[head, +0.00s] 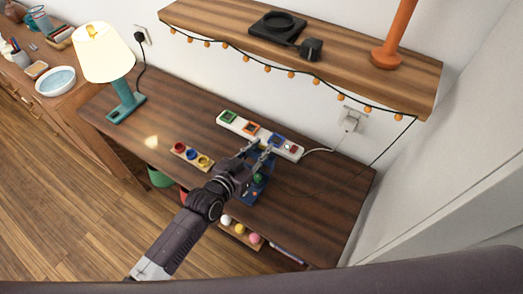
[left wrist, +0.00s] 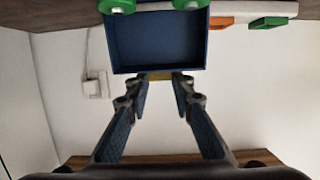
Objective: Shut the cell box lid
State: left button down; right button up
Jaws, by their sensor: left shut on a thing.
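The cell box (head: 254,188) is dark blue and stands near the front middle of the wooden desk, partly hidden by my left arm. Its blue lid (left wrist: 158,38) shows in the left wrist view as a shallow tray shape, raised open, with a yellow tab (left wrist: 158,76) at its edge. Green-and-white round cells (left wrist: 190,4) show at the top edge of that view. My left gripper (head: 259,149) is at the lid's edge; its fingers (left wrist: 160,80) close in on the yellow tab. The exact contact is hard to see. My right gripper is not in view.
A white strip with coloured squares (head: 236,123) lies behind the box. A wooden holder with coloured rounds (head: 192,156) is to its left, and a teal lamp (head: 124,101) farther left. A wooden shelf (head: 350,70) with hanging lights overhangs the back. The desk's right side is mostly clear.

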pick_arm(q)
jog(key=s+a+t+h+b, duration=0.1)
jog(key=b, duration=0.3)
jog(key=s+t+h+b, duration=0.1)
jog(key=t+b, duration=0.1)
jog(key=b, duration=0.2)
jog(key=shift+s+a+f, duration=0.1)
jog(key=shift+a+f, duration=0.1)
jog(key=shift+a, duration=0.15)
jog(key=shift+s+a+r+t+h+b, duration=0.2)
jog(key=shift+s+a+t+h+b, duration=0.1)
jog(key=shift+s, duration=0.15)
jog(key=shift+s+f, duration=0.1)
jog(key=c, duration=1.6)
grip_release()
jog(key=shift+a, duration=0.1)
jog(key=v, duration=1.2)
